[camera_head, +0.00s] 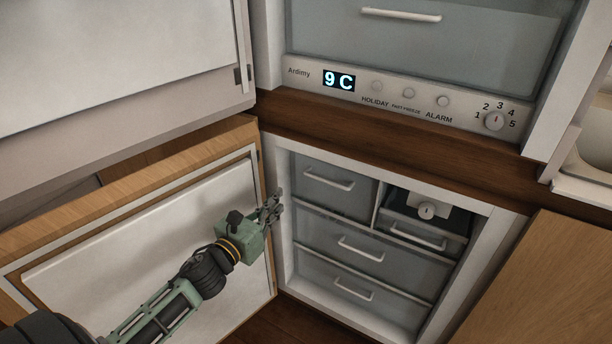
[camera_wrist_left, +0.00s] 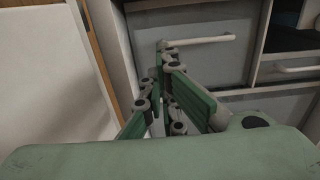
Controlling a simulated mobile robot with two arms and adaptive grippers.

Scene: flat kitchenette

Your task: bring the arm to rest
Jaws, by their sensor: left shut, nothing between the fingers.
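My left gripper (camera_head: 274,207) is shut and empty. In the head view its arm comes in from the lower left, in front of the open lower door's inner side. The fingers are near the left edge of the open lower compartment. In the left wrist view the gripper (camera_wrist_left: 168,92) points towards a grey drawer front (camera_wrist_left: 188,58) with a white bar handle (camera_wrist_left: 200,40). I cannot tell whether the fingertips touch anything. My right gripper is not in view.
The lower door (camera_head: 150,235) stands open at the left, with an upper door (camera_head: 110,60) open above it. The lower compartment holds several drawers and a small knob (camera_head: 427,210). A control panel (camera_head: 400,98) reads 9 C. A wooden panel (camera_head: 550,290) is at right.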

